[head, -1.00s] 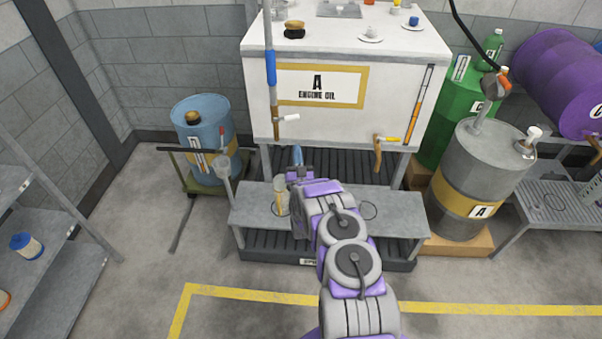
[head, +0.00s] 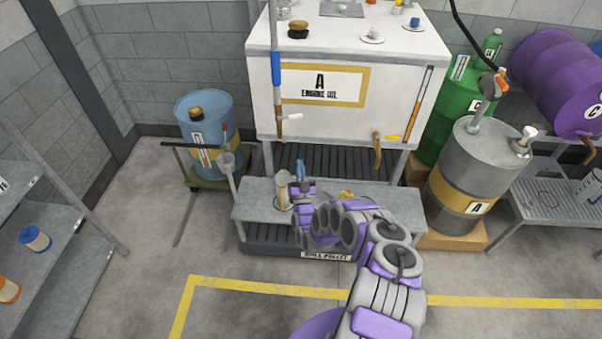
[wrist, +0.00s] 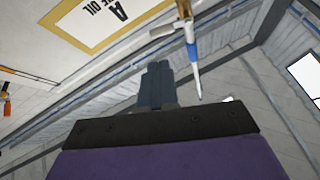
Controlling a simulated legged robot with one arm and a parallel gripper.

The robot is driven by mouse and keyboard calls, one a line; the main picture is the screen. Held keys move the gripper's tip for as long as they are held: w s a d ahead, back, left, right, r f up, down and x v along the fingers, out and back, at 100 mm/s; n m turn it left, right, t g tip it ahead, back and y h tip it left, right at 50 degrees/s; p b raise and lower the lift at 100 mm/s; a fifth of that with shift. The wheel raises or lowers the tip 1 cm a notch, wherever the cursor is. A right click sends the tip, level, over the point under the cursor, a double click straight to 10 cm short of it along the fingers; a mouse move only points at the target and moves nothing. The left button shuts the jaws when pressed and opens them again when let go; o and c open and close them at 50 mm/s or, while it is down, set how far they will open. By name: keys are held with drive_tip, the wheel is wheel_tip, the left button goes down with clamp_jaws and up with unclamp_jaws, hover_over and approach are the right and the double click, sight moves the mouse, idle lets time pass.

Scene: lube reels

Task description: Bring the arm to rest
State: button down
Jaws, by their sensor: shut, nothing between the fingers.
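My arm, purple and grey, reaches up from the bottom of the head view and is bent. My gripper (head: 300,168) is at its far end, in front of the grey bench below the white tank. In the wrist view my gripper (wrist: 157,84) points upward, its dark fingers closed together with nothing between them. A clear container (head: 283,188) stands on the bench just left of my gripper in the head view; I cannot tell whether they touch.
The white engine oil tank (head: 350,115) stands behind the bench (head: 255,212). A blue drum (head: 205,125) on a cart is at left, a grey drum (head: 462,165) at right. Shelves (head: 70,255) stand at far left. The floor (head: 240,318) in front is open.

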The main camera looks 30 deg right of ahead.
drive_tip(key=shift+w+d+f+n+g+y+b, duration=1.25)
drive_tip(key=shift+w+n+y, duration=0.9)
drive_tip(key=shift+n+y, duration=1.05)
drive_tip(key=s+d+r+n+g+h, duration=0.1)
drive_tip(key=d+r+g, duration=0.1)
drive_tip(key=r+g, duration=0.25)
drive_tip(key=s+d+r+g, duration=0.2)
drive_tip(key=r+g, duration=0.2)
drive_tip(key=r, duration=0.2)
drive_tip(key=s+a+r+m+g, duration=0.1)
drive_tip(key=s+a+r+g, duration=0.45)
drive_tip(key=s+r, duration=0.45)
drive_tip(key=s+a+r+g+y, duration=0.1)
drive_tip(key=s+a+r+g, duration=0.1)
drive_tip(key=s+a, duration=0.6)
drive_tip(key=s+a+r+g+y, duration=0.1)
drive_tip(key=s+a+r+g, duration=0.2)
drive_tip(key=s+a, duration=0.5)
drive_tip(key=s+a+r+g+y, duration=0.2)
drive_tip(key=s+a, duration=0.6)
drive_tip(key=s, duration=1.7)
drive_tip(key=shift+a+r+n+g, duration=0.35)
drive_tip(key=shift+r+g, duration=0.1)
drive_tip(key=shift+r, duration=0.5)
